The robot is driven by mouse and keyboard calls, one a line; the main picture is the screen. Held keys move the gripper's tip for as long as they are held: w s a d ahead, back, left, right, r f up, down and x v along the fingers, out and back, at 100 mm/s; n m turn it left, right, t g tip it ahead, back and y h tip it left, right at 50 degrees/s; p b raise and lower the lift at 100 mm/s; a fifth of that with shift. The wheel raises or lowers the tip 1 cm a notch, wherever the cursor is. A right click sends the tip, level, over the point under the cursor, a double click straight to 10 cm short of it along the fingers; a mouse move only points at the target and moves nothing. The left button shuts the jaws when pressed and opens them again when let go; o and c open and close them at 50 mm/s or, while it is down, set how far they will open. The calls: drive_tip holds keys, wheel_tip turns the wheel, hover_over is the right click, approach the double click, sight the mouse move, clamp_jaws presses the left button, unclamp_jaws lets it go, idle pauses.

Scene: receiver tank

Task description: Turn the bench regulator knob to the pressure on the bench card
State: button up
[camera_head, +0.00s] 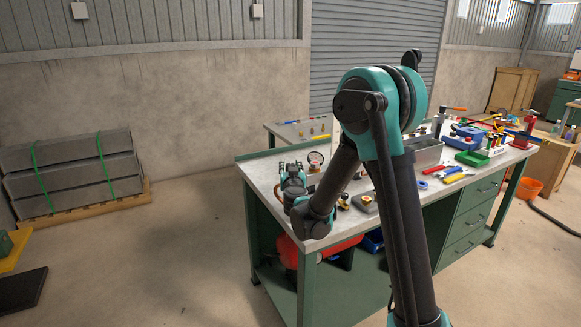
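The green-framed workbench (262,187) stands at the centre with a pale top. A small round gauge (315,158) with a dark rim and reddish lower part stands near its left end. The regulator knob cannot be made out; my wrist covers part of that spot. A pale upright panel behind my forearm may be the bench card, but no writing is readable. My gripper (291,172) is over the left end of the bench, just left of the gauge. Its fingers are too small and covered to tell open from shut, or whether they touch anything.
Small brass-coloured fittings (365,200) lie right of my wrist. A red tank (340,248) sits under the bench. Strapped grey slabs (75,172) stand far left; the floor between is clear.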

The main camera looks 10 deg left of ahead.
sight(291, 164)
drive_tip(key=shift+o, duration=0.8)
drive_tip(key=shift+r, duration=0.15)
wheel_tip(291, 164, up, 10)
drive_tip(key=shift+f, duration=0.15)
drive_tip(key=shift+s+d, duration=0.1)
